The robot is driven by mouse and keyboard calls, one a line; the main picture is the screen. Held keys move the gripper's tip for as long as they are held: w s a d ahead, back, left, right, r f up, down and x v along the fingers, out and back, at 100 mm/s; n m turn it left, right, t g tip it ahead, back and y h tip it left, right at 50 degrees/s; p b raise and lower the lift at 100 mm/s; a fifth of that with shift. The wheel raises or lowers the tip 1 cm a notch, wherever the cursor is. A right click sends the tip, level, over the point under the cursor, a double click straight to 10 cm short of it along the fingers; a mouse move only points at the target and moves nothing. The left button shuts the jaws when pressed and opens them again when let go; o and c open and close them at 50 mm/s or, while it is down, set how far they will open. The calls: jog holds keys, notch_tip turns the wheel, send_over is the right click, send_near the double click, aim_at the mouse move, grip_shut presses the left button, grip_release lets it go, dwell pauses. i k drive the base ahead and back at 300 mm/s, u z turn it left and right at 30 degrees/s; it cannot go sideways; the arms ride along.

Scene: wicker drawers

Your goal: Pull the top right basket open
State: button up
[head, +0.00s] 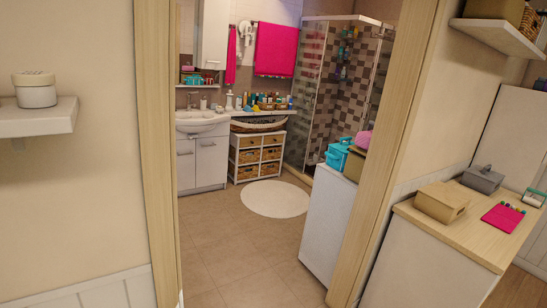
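A small white drawer unit (259,158) with brown wicker baskets in two columns stands against the far bathroom wall, seen through a doorway. The top right basket (272,140) is small in the picture and looks pushed in. The other baskets also look closed, though they are too small to be certain. My gripper is not in view.
A wooden door frame (158,150) borders the opening, with bare tiled floor (240,245) beyond. A round white rug (274,199) lies before the drawers. A white cabinet (327,222) stands inside at right; a sink vanity (202,158) is left of the drawers.

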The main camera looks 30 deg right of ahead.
aim_at(266, 156)
jog(key=z, duration=1.05)
jog(key=i, duration=4.1)
jog(key=u, duration=0.25)
jog(key=i, duration=2.3)
